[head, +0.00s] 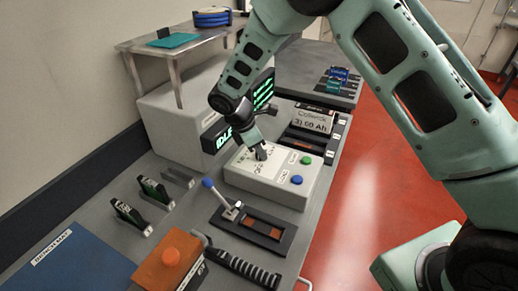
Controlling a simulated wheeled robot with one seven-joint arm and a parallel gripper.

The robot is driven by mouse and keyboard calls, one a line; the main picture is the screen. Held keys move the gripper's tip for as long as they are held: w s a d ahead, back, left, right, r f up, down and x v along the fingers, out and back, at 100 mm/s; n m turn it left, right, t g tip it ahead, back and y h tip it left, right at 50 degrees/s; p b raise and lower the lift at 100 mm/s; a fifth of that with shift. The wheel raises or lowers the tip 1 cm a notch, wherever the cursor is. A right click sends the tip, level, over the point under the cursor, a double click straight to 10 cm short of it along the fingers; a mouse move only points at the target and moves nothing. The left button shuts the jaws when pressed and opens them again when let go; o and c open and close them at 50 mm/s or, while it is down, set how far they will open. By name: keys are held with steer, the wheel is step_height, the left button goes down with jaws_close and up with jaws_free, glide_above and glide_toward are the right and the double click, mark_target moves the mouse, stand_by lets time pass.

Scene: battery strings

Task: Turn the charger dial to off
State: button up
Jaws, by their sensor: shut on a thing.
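The charger (265,185) is a pale box on the grey bench, with a green button (306,160) and a blue button (297,180) on its top. My gripper (260,153) reaches down onto the left part of its top face, where the dial sits. The gripper is shut on the dial, which it mostly hides. The dial's pointer and setting cannot be read. Small printed marks show beside the gripper on the panel, too small to read for certain.
A lever with a blue knob (208,183) rises in front of the charger. An orange box (170,260) and blue mat (60,262) lie nearer. A large grey unit with a green "IDLE" display (216,137) stands behind left. A labelled battery (313,118) sits behind right.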

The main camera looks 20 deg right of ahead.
steer(key=o, duration=1)
steer(key=b+v, duration=0.3)
steer(key=v, duration=1.4)
steer(key=shift+a+r, duration=0.1)
steer(key=shift+r, duration=0.05)
steer(key=s+f+m+y, duration=0.1)
steer(key=s+m, duration=0.2)
steer(key=s, duration=0.8)
steer(key=s+f+m+y, duration=0.1)
steer(key=s+m, duration=0.3)
steer(key=s, duration=0.7)
steer(key=s+d+f+m+y, duration=0.1)
steer(key=s+m+y, duration=0.2)
steer(key=s, duration=0.8)
steer(key=shift+f, duration=0.15)
